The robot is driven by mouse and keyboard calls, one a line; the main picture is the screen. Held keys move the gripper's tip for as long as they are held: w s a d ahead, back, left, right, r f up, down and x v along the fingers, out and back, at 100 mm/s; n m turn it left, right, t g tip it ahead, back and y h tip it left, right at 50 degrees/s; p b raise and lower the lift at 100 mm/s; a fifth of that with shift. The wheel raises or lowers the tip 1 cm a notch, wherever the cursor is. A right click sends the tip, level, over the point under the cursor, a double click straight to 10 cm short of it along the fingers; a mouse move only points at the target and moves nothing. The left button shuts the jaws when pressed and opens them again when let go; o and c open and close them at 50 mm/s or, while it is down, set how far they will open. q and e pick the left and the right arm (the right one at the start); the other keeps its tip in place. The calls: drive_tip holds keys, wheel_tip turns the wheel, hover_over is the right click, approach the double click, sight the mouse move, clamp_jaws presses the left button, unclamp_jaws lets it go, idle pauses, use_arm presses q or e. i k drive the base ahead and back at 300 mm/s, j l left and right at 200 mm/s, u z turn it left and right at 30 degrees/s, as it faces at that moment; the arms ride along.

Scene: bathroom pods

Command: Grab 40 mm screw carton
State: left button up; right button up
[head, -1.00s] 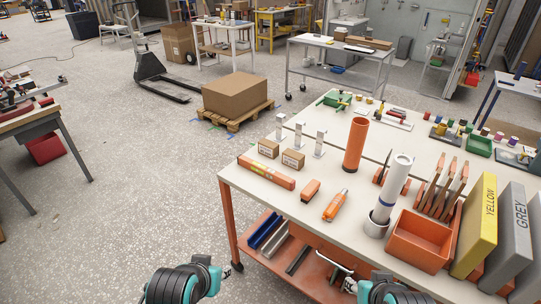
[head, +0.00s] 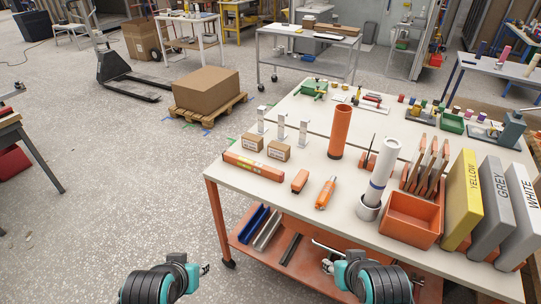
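Two small brown cartons with pale labels stand side by side near the left end of the workbench: a left carton (head: 252,142) and a right carton (head: 278,150). The label print is too small to read, so I cannot tell which is the 40 mm screw carton. My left gripper (head: 205,269) is low in the view, left of the bench and well short of the cartons. My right gripper (head: 326,266) is low in front of the bench, also apart from them. The fingers of both are too small and partly hidden to tell their opening.
The workbench (head: 350,210) holds a long orange box (head: 254,166) before the cartons and metal stands (head: 281,127) behind them. An orange tube (head: 339,132), white tube (head: 383,170) and orange bin (head: 411,219) stand rightward. Floor left of the bench is clear.

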sight(254, 143)
drive_tip(key=i+j+z, duration=1.1)
drive_tip(key=j, duration=0.15)
drive_tip(key=k+l, duration=0.05)
